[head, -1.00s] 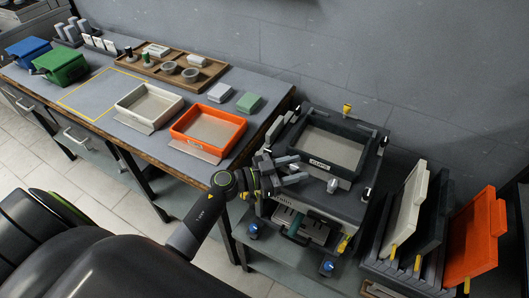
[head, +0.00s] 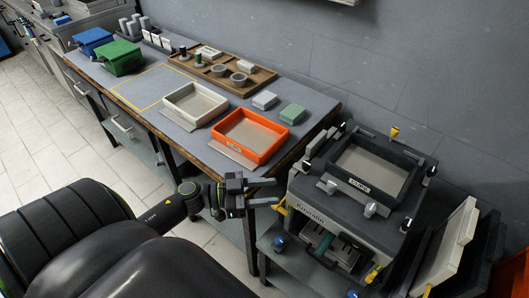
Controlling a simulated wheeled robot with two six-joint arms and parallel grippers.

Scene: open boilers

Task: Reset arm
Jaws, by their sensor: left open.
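My left arm comes in from the left, low in the head view. Its gripper (head: 262,192) points right, with its two fingers apart and nothing between them. It is in front of the table's right front corner and left of the grey machine (head: 330,205). A dark tray labelled on its front (head: 368,188) sits on top of the machine. My right gripper is not in the picture.
The table (head: 205,150) holds a white tray (head: 172,119), an orange tray (head: 233,157), a wooden tray (head: 262,78), a blue box (head: 90,40) and a green box (head: 122,62). White and orange panels stand at right. Tiled floor (head: 40,150) is clear at left.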

